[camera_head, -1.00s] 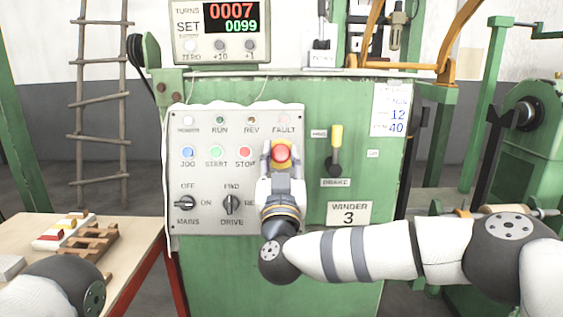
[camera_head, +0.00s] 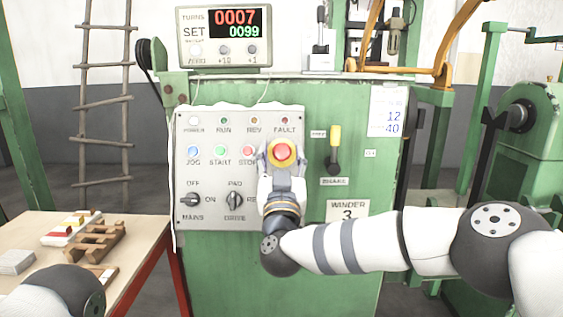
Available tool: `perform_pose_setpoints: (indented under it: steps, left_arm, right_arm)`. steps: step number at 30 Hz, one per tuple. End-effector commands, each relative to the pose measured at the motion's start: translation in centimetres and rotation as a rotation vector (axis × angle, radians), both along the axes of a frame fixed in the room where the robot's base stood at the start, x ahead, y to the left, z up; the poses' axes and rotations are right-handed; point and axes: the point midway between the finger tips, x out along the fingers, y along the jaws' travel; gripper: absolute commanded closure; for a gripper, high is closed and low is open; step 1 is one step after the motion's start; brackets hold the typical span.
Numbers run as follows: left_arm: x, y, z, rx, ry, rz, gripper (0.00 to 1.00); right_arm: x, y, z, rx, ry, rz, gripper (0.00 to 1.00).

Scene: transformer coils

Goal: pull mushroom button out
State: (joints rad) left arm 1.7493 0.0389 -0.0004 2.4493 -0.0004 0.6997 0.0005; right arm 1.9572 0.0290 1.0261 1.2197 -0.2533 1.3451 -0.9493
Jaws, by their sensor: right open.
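The red mushroom button (camera_head: 283,152) sits on a yellow surround at the right side of the grey control panel (camera_head: 212,216). My right gripper (camera_head: 283,157) is in front of the panel with its open fingers to either side of the button. The gripper body hides the lower part of the surround. I cannot tell whether the fingers touch the button. Only a dark and white part of my left arm shows at the lower left; the left gripper is out of view.
The panel carries a blue JOG button (camera_head: 193,151), a green START button (camera_head: 219,152) and two rotary switches. A brake lever (camera_head: 333,150) with a yellow grip is right of the button. A wooden table (camera_head: 140,238) with wooden parts stands at lower left.

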Motion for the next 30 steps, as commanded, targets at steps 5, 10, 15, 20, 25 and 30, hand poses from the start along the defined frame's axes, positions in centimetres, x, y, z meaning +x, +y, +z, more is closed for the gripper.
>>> perform_pose_setpoints:
  steps: [5,10,15,20,25,30]
  left_arm:
    - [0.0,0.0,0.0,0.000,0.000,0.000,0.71]
    - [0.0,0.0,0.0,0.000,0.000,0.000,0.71]
    - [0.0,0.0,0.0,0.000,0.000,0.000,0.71]
    - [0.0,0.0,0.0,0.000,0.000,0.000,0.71]
    - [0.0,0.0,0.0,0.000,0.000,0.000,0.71]
    - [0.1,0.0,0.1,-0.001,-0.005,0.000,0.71]
  right_arm:
    - [-3.2,0.1,-1.4,-0.002,0.003,0.006,0.49]
    - [-7.5,0.1,-3.2,-0.001,0.004,0.005,0.49]
    - [-10.3,0.1,-4.3,-0.001,0.003,0.002,0.49]
    - [-11.0,0.0,-4.6,-0.001,0.002,0.000,0.49]
    - [-11.0,0.0,-4.6,0.000,0.001,0.000,0.49]
    - [-11.8,1.0,-8.9,-0.031,0.114,0.096,0.49]
